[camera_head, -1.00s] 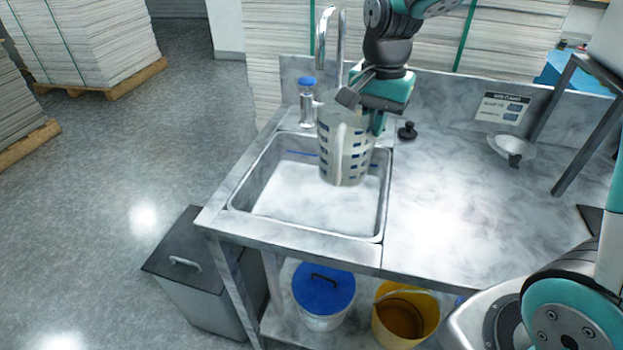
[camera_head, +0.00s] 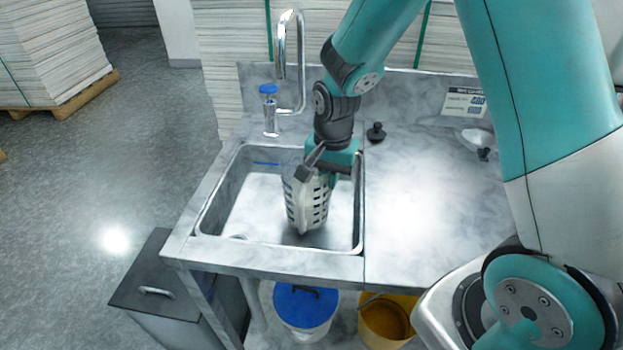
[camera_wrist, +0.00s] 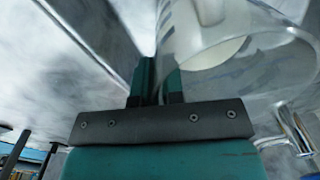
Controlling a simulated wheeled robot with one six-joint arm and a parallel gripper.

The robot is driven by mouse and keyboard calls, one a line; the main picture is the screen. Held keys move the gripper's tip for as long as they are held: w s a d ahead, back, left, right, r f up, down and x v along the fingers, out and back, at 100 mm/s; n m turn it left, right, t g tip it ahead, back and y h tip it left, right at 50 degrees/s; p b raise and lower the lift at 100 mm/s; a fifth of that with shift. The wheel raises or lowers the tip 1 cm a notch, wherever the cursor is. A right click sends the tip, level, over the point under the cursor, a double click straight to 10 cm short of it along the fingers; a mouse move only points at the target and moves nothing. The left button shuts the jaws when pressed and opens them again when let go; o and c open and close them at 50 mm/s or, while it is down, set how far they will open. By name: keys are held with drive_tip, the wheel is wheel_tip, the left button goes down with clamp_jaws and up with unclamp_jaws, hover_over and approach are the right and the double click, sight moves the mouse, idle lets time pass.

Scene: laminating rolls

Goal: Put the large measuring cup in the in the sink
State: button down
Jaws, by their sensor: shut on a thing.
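The large measuring cup (camera_head: 305,205) is clear with dark blue markings. It is inside the sink (camera_head: 257,205), toward the right side of the basin, and looks slightly tilted. My gripper (camera_head: 328,178) is at the cup's upper right rim and is shut on the cup. In the wrist view the cup's round rim (camera_wrist: 250,55) shows beside my gripper's fingers (camera_wrist: 158,85). I cannot tell for sure whether the cup's base touches the sink floor.
A black stopper (camera_head: 376,132) and a white funnel-like dish (camera_head: 477,138) are on the counter (camera_head: 420,210). A blue-lidded bucket (camera_head: 304,305) and a yellow bucket (camera_head: 386,320) are below.

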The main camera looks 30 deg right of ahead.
sight(306, 199)
drive_tip(key=w+a, duration=0.1)
drive_tip(key=w+a+f+p, duration=0.1)
drive_tip(key=a, duration=0.1)
drive_tip(key=shift+w+a, duration=0.1)
drive_tip(key=shift+a, duration=0.05)
drive_tip(key=shift+f, duration=0.1)
drive_tip(key=c, duration=1.7)
unclamp_jaws()
drive_tip(key=shift+f, duration=0.15)
drive_tip(key=o, duration=0.5)
drive_tip(key=shift+c, duration=0.2)
